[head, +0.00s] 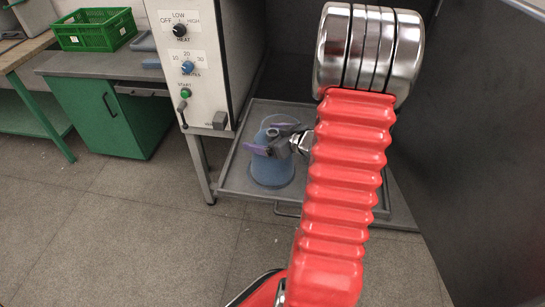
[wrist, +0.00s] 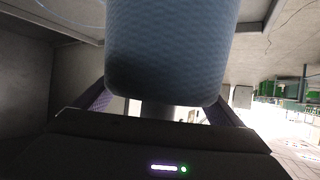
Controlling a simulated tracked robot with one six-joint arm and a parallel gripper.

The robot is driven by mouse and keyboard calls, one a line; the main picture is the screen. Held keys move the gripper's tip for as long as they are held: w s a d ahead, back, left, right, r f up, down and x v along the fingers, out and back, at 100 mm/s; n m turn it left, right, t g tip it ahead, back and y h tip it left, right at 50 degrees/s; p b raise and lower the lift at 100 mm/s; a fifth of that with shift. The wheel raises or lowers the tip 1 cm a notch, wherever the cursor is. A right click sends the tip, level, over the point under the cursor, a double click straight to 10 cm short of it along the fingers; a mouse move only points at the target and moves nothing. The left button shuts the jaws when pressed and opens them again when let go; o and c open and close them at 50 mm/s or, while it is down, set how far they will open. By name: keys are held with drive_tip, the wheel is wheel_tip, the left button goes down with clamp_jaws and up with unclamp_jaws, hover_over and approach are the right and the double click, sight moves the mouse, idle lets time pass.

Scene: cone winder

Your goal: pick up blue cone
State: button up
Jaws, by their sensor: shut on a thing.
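The blue cone (head: 271,170) stands upright over the grey tray (head: 240,181) in the head view; I cannot tell whether its base touches the tray. My gripper (head: 266,148), with purple fingers, is shut on the upper part of the cone. In the wrist view the blue cone (wrist: 168,50) fills the upper middle, close to the camera, with the purple fingers of my gripper (wrist: 160,103) on either side of it. My red arm hides the tray's right part in the head view.
A white control panel (head: 203,62) with knobs and a lever stands just left of and behind the tray. A dark wall (head: 480,130) is on the right. A green crate (head: 94,29) sits on a grey bench at the left. The floor in front is clear.

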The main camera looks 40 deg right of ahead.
drive_tip(key=c, duration=0.5)
drive_tip(key=shift+r, duration=0.1)
drive_tip(key=shift+r, duration=5)
